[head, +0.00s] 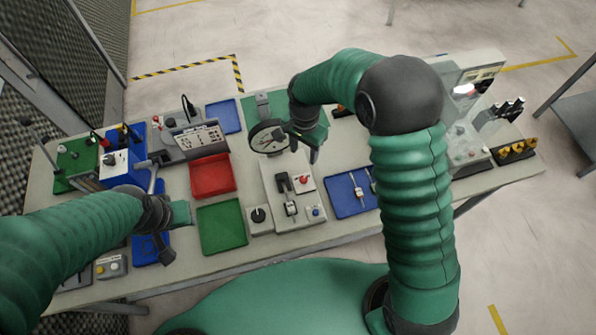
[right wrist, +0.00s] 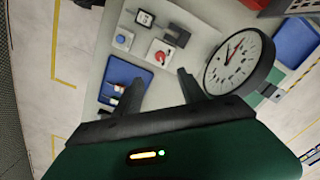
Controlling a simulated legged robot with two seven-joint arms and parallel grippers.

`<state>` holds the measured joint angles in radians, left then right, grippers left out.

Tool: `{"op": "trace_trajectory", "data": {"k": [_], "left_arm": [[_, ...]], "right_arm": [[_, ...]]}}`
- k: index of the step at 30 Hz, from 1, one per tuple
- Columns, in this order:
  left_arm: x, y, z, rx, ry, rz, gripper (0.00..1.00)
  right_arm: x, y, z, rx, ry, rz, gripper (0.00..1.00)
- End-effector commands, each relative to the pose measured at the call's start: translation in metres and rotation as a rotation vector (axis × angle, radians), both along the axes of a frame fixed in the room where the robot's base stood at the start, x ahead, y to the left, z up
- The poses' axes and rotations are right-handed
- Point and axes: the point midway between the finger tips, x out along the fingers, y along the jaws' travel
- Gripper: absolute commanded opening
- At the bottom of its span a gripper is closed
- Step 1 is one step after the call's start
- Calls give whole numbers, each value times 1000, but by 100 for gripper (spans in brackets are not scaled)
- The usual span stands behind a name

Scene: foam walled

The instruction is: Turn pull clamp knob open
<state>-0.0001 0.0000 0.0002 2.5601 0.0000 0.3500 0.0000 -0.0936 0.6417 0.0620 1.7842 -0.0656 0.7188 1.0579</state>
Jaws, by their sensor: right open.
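A grey panel (head: 270,190) at the middle of the bench carries a red knob (head: 304,180) on a white square plate. It also shows in the right wrist view (right wrist: 160,57), next to a black clamp-like bracket (right wrist: 177,34). A black knob (head: 258,215) is at the panel's lower left. I cannot tell which is the pull clamp knob. My right gripper (head: 302,146) hangs above the panel's far end beside the dial gauge (head: 268,137). In the right wrist view its fingers (right wrist: 163,76) are apart and empty. My left gripper (head: 166,218) is over the bench's left part; its jaws are unclear.
A green tray (head: 222,227) and red tray (head: 212,176) lie left of the panel. A blue tray (head: 349,194) with small parts lies to the right. A grey console (head: 190,138) stands at the back left. The dial gauge stands close to my right fingers.

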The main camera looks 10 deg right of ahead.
Motion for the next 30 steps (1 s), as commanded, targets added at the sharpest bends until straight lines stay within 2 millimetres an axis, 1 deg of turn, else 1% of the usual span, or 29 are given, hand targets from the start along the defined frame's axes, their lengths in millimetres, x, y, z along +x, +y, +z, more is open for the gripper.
{"op": "trace_trajectory", "data": {"k": [5, 12, 15, 18, 21, 23, 30], "left_arm": [[0, 0, 13, 0, 0, 0, 36], [0, 0, 31, 0, 0, 1, 36], [0, 0, 38, 0, 0, 0, 36], [0, 0, 42, 0, 0, 0, 36], [0, 0, 44, 0, 0, 0, 36], [0, 0, 45, 0, 0, 0, 36], [0, 0, 44, 0, 0, 0, 36]], "right_arm": [[-2, -3, -36, 3, 8, 0, 48], [-2, -7, -100, 8, 5, 1, 48], [-2, -8, -124, 8, 4, 0, 48], [-2, -7, -144, 8, 3, 0, 48], [-1, -5, -155, 6, 0, 1, 48], [-1, -5, -160, 6, 0, 1, 48], [-1, -3, -162, 5, -3, 2, 48]]}}
